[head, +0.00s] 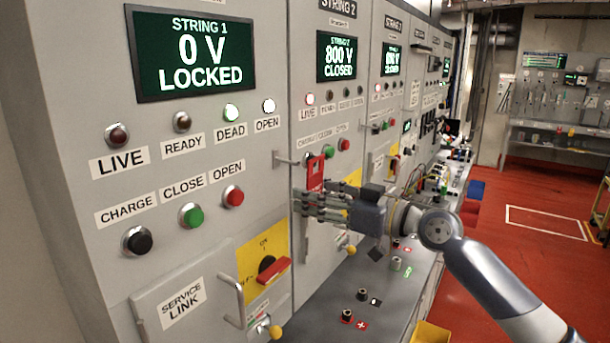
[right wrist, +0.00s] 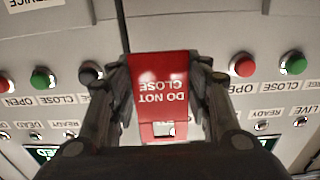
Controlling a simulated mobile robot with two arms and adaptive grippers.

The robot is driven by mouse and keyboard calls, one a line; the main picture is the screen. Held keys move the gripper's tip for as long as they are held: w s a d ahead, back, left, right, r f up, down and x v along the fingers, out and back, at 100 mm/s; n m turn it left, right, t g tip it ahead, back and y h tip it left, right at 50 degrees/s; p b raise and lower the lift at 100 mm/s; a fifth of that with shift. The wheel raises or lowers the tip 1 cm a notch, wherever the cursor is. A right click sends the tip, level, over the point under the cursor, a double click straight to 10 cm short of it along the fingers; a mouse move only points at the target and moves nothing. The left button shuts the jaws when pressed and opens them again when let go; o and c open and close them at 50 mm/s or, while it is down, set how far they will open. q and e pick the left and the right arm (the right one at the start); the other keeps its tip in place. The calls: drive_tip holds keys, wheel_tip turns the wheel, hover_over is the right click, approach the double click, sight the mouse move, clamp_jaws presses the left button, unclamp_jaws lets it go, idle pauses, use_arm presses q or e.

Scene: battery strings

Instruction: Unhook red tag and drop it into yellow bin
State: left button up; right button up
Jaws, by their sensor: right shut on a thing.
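The red tag (head: 315,172) is at the free end of a metal peg (head: 289,159) on the STRING 1 cabinet. My right gripper (head: 318,200) is shut on its lower part, fingers on both sides. In the right wrist view the tag (right wrist: 160,85) reads DO NOT CLOSE upside down between my fingers. A slot shows in the tag; I cannot tell whether the peg still passes through it. A yellow bin (head: 430,333) shows partly at the bottom edge of the head view. My left gripper is not in view.
The cabinet fronts carry buttons, a yellow switch plate with a red handle (head: 273,272) and a grey pull handle (head: 232,300). A grey ledge (head: 330,318) with terminals runs below my right arm. Red floor to the right is open.

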drive_tip(key=shift+b+v, duration=0.45)
drive_tip(key=shift+v, duration=0.9)
idle(0.8)
